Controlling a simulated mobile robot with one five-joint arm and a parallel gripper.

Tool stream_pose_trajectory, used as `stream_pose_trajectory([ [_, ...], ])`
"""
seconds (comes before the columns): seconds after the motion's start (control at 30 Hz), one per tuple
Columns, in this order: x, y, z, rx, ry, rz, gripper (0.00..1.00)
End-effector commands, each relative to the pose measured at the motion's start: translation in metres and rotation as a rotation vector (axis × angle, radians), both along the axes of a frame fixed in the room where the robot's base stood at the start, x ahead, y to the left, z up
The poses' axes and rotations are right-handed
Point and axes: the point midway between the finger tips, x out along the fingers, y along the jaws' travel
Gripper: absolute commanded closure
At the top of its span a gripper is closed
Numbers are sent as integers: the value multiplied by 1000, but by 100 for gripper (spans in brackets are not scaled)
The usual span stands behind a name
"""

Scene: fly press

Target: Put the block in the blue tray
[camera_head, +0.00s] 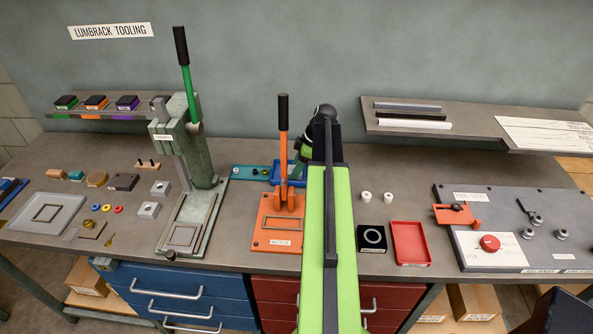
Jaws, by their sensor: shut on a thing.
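A blue tray (280,182) lies at the back of the bench, partly hidden behind the orange press lever and my arm. My gripper (298,163) is at the far end of my green arm, over or close to the right part of this tray. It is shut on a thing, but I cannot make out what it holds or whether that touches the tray. Which block the task means is unclear.
The orange press (279,233) stands close left of my arm, its lever upright. A tall green press (201,165) is further left. Right of my arm are two white rings (367,197), a black block (372,238) and a red tray (410,243). A shelf (480,125) overhangs the back right.

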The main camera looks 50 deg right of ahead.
Motion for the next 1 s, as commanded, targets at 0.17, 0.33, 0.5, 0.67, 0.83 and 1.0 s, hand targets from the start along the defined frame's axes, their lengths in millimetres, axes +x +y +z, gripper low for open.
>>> stream_pose_trajectory([
  [0.17,0,0,-5,0,0,0,100],
  [0.33,0,0,-3,0,0,1,29],
  [0.5,0,1,-2,0,0,1,29],
  [0.67,0,1,-1,0,0,1,29],
  [0.83,-2,-2,14,0,0,1,29],
  [1.0,-11,-9,46,0,0,1,29],
])
